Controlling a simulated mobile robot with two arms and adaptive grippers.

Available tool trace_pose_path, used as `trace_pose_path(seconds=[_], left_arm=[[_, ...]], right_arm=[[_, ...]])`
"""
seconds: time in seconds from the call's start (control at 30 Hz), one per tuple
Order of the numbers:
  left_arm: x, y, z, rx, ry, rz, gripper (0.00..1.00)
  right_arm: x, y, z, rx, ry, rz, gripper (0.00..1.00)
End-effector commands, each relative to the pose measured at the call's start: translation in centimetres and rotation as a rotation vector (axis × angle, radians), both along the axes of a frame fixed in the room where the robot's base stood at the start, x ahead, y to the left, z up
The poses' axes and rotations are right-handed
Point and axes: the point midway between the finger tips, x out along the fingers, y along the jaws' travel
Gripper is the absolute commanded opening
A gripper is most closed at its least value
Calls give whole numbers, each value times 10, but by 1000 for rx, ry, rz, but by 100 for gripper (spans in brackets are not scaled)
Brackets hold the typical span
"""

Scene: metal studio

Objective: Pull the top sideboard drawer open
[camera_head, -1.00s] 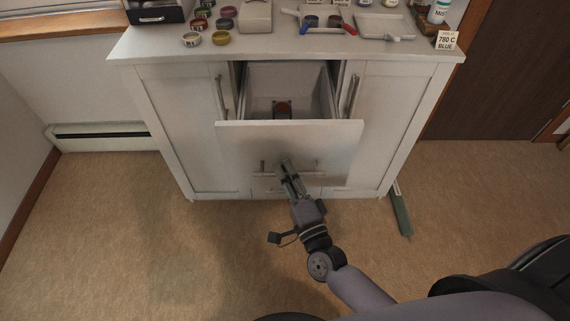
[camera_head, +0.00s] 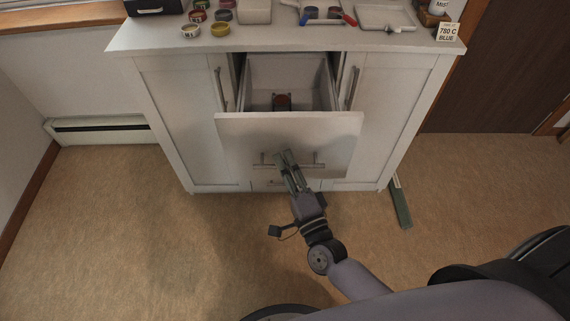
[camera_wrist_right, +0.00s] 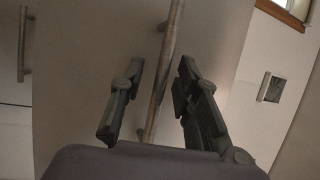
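The top drawer (camera_head: 290,132) of the white sideboard (camera_head: 172,110) stands pulled well out, with its inside in view. Its bar handle (camera_head: 308,165) crosses the lower part of the drawer front. My right gripper (camera_head: 285,160) is at this handle, in front of the drawer. In the right wrist view the handle bar (camera_wrist_right: 166,70) runs between the two fingers of the right gripper (camera_wrist_right: 158,82). The fingers stand apart, with gaps to the bar, so the gripper is open around it. My left gripper is not in view.
A small brown object (camera_head: 282,101) lies inside the drawer. Jars (camera_head: 219,29), trays and a label card (camera_head: 447,33) stand on the sideboard top. A green strip-like object (camera_head: 401,205) lies on the floor at right. The floor at left is clear.

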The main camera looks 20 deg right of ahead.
Motion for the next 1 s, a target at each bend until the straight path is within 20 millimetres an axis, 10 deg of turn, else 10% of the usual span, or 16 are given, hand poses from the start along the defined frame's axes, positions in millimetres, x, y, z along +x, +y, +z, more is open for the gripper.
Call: trace_pose_path(seconds=[0.53, 1.0], left_arm=[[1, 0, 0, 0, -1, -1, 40], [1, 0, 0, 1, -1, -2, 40]], right_arm=[[-98, -12, -19, -2, 4, 1, 30], [-115, -14, -22, -1, 1, 1, 30]])
